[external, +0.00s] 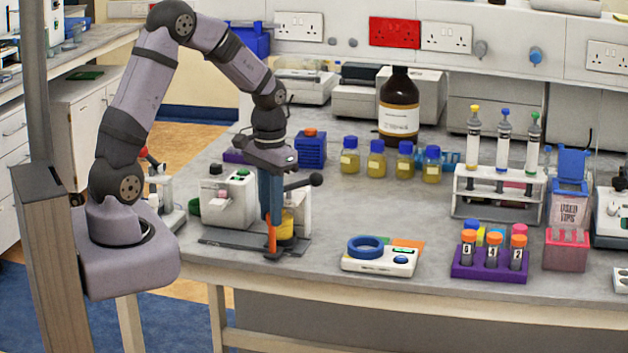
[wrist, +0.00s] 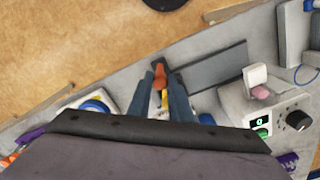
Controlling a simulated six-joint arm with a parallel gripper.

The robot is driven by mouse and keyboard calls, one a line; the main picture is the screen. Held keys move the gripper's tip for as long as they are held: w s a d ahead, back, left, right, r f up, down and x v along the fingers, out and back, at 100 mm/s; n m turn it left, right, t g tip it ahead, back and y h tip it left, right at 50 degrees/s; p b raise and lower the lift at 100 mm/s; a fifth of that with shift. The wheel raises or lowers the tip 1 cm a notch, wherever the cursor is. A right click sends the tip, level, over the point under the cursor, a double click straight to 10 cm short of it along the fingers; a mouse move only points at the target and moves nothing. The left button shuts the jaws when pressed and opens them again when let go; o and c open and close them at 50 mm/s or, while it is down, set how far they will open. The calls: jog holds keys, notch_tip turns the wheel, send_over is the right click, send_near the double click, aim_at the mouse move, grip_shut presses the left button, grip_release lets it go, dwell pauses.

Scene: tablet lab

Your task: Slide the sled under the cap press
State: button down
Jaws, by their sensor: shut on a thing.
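My gripper (external: 270,218), with blue fingers, points down at the left part of the bench and is shut on an upright orange handle (external: 271,240). In the wrist view the orange handle (wrist: 160,76) shows between the two fingers. I take the handle to be part of the sled; the rest of the sled is mostly hidden. A yellow round piece (external: 286,226) is just right of the fingers. The white press body (external: 230,198) with a green button stands left of the fingers, and a lever with a black ball (external: 316,178) sticks out on the right. A flat dark plate (external: 225,243) lies in front of the press.
A white device with a blue ring (external: 365,247) stands to the right. Beyond it are a purple rack (external: 490,270) and a white tube rack (external: 490,205). Several yellow bottles stand behind. The bench's front edge is close to the plate.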

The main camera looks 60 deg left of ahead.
jog(key=shift+w+d+r, duration=0.1)
jog(key=shift+w+d, duration=0.6)
jog(key=shift+w, duration=0.1)
jog(key=c, duration=1.7)
grip_release()
jog(key=shift+c, duration=0.2)
jog(key=shift+o, duration=0.6)
jog(key=shift+w+d, duration=0.1)
jog(key=shift+d, duration=0.05)
notch_tip(320, 180, up, 7)
jog(key=b, duration=0.2)
jog(key=shift+r, duration=0.15)
